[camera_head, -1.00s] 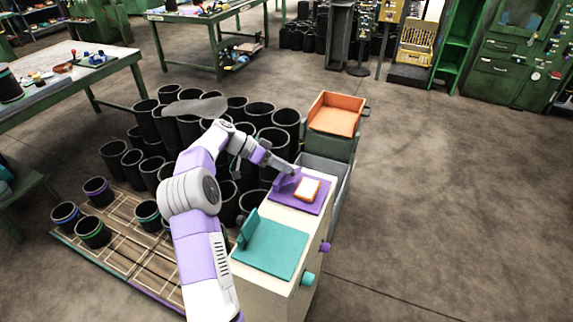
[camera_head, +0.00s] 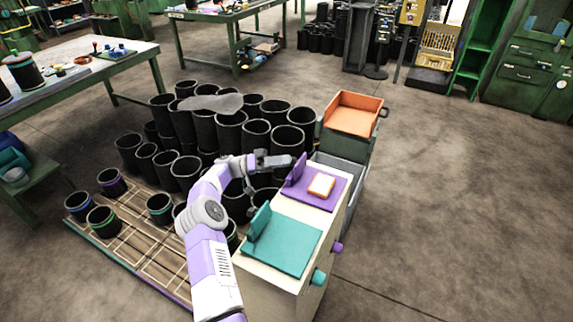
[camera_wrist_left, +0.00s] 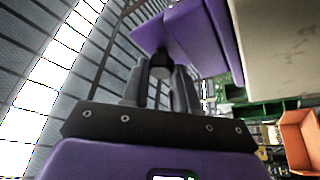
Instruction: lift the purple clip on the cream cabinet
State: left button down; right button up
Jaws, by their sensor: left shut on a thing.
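The purple clip (camera_head: 296,169) is an upright flap at the left edge of a purple plate (camera_head: 330,203) on top of the cream cabinet (camera_head: 345,222). My left gripper (camera_head: 287,161) reaches in from the left and meets the flap's upper part. In the left wrist view the fingers (camera_wrist_left: 161,85) are close together around a small dark piece (camera_wrist_left: 161,66), right against purple surfaces (camera_wrist_left: 190,38). The jaws are shut on the clip; the exact contact is partly hidden. My right gripper does not show.
A teal plate with a flap (camera_head: 285,245) lies on the near part of the cabinet. A white-and-orange block (camera_head: 322,185) lies on the purple plate. Many black sleeves (camera_head: 230,130) crowd the left side. An orange tray (camera_head: 355,118) stands behind. The floor at right is clear.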

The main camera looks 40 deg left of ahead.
pick_arm(q)
jog(key=shift+a+f+n+t+h+b, duration=0.2)
jog(key=shift+f+n+t+h+b, duration=0.15)
jog(key=shift+t+h+b, duration=0.2)
jog(key=c, duration=0.9)
grip_release()
jog(key=shift+o, duration=0.2)
